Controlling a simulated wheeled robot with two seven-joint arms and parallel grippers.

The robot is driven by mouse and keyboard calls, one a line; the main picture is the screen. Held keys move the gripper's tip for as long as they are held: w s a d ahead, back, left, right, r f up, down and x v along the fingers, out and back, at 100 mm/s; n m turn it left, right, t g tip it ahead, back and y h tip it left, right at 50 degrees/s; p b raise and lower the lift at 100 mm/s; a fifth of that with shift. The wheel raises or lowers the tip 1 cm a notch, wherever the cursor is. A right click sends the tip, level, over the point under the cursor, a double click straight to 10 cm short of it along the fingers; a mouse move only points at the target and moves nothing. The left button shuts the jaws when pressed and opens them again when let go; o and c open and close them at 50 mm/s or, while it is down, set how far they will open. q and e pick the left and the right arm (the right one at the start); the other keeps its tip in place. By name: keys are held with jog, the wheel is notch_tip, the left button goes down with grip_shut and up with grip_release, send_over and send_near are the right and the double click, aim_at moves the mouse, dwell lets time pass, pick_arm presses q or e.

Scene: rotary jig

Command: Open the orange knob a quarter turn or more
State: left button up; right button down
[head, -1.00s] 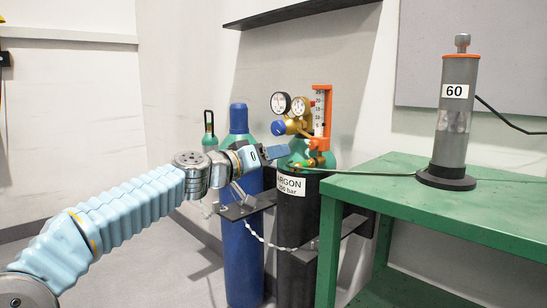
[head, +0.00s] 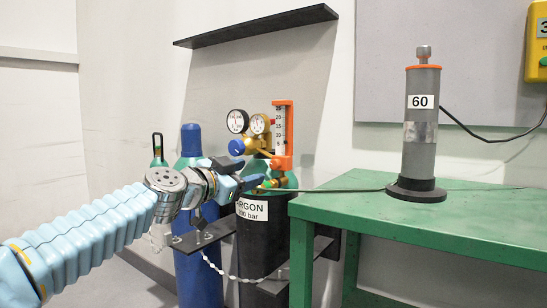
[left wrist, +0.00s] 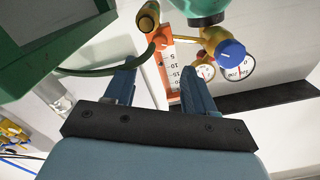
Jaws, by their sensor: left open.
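An upright flowmeter with an orange frame and a white scale (head: 281,130) stands on the brass regulator (head: 252,146) above the argon cylinder (head: 263,235). An orange part (head: 282,162) sits at its lower end; I take it for the orange knob. It also shows in the left wrist view (left wrist: 161,39), beside a brass fitting. My left gripper (head: 243,173) is open, just left of and slightly below this part, apart from it in the head view. In the wrist view the fingers (left wrist: 158,80) have nothing between their tips. My right gripper is not in view.
A blue cylinder (head: 198,262) stands left of the argon one, behind my arm. Two gauges and a blue knob (head: 239,147) are close above the gripper. A hose (head: 340,190) runs toward the green table (head: 420,212), which bears a grey column (head: 422,130) marked 60.

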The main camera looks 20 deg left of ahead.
aim_at(273, 165)
pick_arm(q)
jog(key=p+x, duration=0.3)
jog(key=x, duration=0.1)
jog(key=p+x, duration=0.3)
jog(key=x, duration=0.1)
jog(key=shift+w+d+r, duration=0.15)
jog(key=shift+w+r, duration=0.05)
jog(key=shift+w+d+f+p, duration=0.15)
jog(key=shift+w+f+p, duration=0.05)
jog(key=shift+w+p, duration=0.25)
grip_shut()
